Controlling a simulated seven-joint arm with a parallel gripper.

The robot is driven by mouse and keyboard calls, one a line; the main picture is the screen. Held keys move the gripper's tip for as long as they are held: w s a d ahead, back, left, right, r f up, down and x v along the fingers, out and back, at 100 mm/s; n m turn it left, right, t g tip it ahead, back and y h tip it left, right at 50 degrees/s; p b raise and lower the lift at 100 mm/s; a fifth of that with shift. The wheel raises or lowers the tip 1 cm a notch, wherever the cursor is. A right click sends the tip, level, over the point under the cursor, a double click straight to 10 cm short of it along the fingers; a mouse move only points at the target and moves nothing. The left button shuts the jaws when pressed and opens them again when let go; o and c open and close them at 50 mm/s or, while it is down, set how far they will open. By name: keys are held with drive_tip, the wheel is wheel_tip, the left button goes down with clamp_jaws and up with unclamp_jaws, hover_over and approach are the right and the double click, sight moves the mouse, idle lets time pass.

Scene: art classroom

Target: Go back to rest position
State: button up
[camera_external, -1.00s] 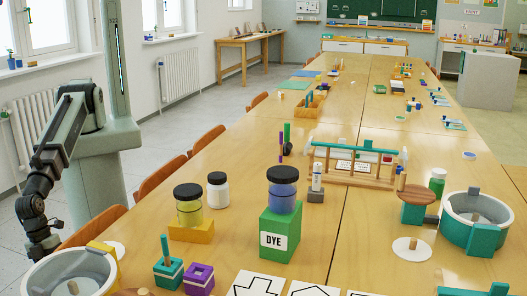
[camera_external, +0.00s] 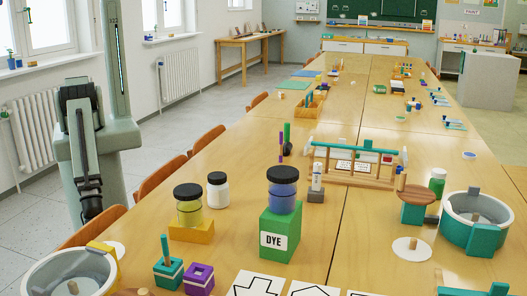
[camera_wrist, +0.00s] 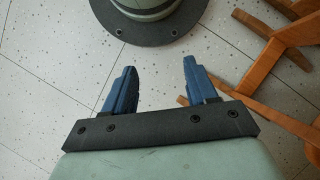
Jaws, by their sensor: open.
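My gripper shows in the wrist view (camera_wrist: 158,85) with its two blue fingers spread apart and nothing between them. It points down at the speckled floor, with my round dark base plate ahead of it. In the external view my arm hangs down close to my column at the left, clear of the long table (camera_external: 330,225). The gripper's fingers cannot be made out there, low at the left beside the table's edge.
Wooden chairs (camera_external: 160,180) line the table's left side, and orange-brown chair legs (camera_wrist: 268,60) show at the right in the wrist view. A blue jar (camera_external: 283,195) stands on a green DYE block (camera_external: 281,235). A grey-white round tub (camera_external: 70,272) sits at the table's near left corner.

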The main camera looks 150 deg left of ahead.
drive_tip(key=s+f+g, duration=0.1)
drive_tip(key=s, duration=0.5)
drive_tip(key=shift+a+n+h, duration=0.3)
drive_tip(key=shift+a+n, duration=0.1)
drive_tip(key=shift+a, duration=0.05)
